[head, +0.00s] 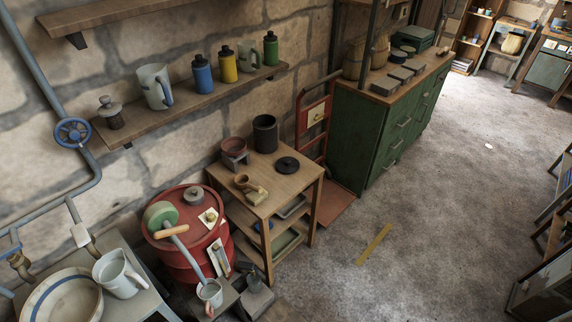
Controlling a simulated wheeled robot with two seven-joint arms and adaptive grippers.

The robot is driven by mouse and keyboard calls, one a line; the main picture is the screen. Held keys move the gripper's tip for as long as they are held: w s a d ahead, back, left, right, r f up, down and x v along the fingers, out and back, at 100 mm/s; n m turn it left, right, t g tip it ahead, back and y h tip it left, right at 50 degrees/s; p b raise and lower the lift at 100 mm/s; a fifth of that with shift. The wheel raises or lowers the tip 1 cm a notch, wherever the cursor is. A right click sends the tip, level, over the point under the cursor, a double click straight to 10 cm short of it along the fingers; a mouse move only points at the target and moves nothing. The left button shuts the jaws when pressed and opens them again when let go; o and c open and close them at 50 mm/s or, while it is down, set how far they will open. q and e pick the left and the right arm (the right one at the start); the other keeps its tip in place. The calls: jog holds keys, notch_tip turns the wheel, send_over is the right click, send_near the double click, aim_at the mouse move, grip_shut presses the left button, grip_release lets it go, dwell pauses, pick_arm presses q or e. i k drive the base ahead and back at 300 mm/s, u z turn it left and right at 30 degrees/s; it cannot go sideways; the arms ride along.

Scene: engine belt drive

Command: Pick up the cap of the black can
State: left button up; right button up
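The black can (265,135) stands upright and uncovered near the back of a small wooden table (305,178). A flat round black cap (287,165) with a small knob on top lies on the same tabletop, in front of the can and to its right, apart from it. Neither of my grippers shows in the head view.
A reddish bowl (233,147) on a small stand and a wooden-coloured tool (251,188) share the tabletop. A cluttered red drum (188,217) stands at the left. A green cabinet (365,140) stands behind to the right. The floor (440,210) at right is largely clear.

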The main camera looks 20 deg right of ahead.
aim_at(287, 164)
jog(key=z, duration=1.9)
jog(key=i, duration=2.15)
jog(key=u, duration=2.55)
